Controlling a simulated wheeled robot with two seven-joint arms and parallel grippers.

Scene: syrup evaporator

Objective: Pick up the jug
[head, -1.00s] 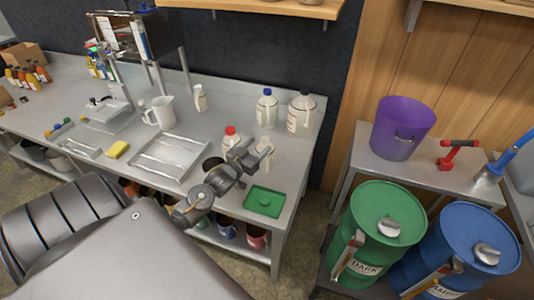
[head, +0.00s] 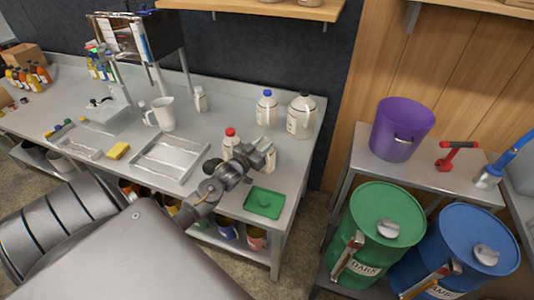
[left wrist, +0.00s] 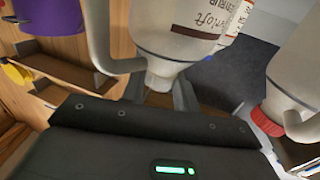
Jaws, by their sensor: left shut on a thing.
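A translucent jug (left wrist: 178,35) with a printed label and a loop handle fills the top middle of the left wrist view, upside down in that picture. My left gripper (left wrist: 160,95) is shut on its pale neck or cap. In the head view my left gripper (head: 264,157) is over the front right of the steel bench and hides most of this jug. I cannot tell whether its base touches the bench. A red-capped jug (head: 231,141) stands just left of the gripper; its red cap (left wrist: 268,121) shows in the left wrist view. My right gripper is out of view.
A blue-capped jug (head: 266,107) and a white jug (head: 300,115) stand behind. A green tray (head: 264,202) lies at the bench's front right. A metal tray (head: 168,158) and white pitcher (head: 162,114) are further left. A purple bucket (head: 400,130) stands right of the bench.

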